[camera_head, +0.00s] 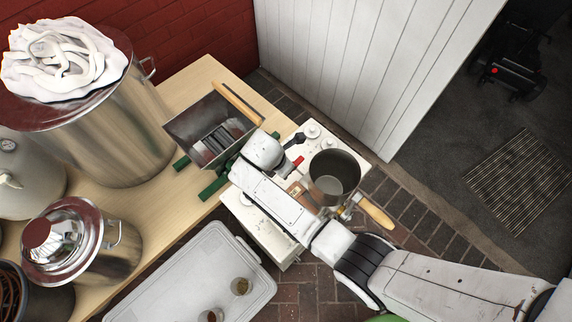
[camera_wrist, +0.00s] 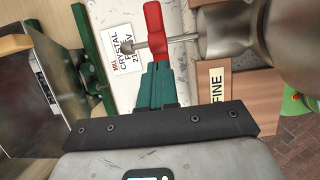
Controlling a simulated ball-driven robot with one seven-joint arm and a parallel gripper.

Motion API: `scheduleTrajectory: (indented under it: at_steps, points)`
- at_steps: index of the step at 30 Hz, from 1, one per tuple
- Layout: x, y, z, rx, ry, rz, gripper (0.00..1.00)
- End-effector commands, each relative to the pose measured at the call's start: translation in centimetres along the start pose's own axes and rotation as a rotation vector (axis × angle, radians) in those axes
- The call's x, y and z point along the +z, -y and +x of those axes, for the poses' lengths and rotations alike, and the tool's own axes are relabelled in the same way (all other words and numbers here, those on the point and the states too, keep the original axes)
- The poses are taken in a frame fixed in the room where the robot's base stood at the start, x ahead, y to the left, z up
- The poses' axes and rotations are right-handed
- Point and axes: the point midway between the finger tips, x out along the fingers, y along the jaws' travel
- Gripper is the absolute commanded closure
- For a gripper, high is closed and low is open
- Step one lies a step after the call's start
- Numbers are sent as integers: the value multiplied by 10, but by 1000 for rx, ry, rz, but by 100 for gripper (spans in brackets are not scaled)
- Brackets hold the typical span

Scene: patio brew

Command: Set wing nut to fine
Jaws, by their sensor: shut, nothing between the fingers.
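In the wrist view my gripper (camera_wrist: 160,68) has its teal fingers together with nothing between them. A thin metal rod (camera_wrist: 182,39) with a small knob crosses there. The FINE label (camera_wrist: 217,90) lies on a wooden piece to the right of the fingers. The mill's metal hopper (camera_head: 193,122) is left of my gripper.
A metal pot (camera_head: 333,165) with a wooden handle (camera_head: 376,213) stands close to the right of my gripper. A printed card (camera_wrist: 117,48) lies to the left of the fingers. A white tray (camera_head: 180,277), a large steel pot (camera_head: 137,125) and a lidded pot (camera_head: 110,260) are to the left.

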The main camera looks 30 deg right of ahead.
Motion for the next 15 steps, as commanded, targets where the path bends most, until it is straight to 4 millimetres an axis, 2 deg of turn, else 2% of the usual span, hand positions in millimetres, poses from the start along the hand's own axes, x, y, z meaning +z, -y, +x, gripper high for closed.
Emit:
scheduleTrajectory:
  at_steps: [1, 4, 9, 15]
  points:
    - [0, 0, -15, 0, -1, -3, 100]
    - [-6, -2, -25, 3, -3, -5, 100]
    - [-14, -2, -61, 4, -4, -6, 100]
    - [-20, -1, -94, 1, -5, -7, 100]
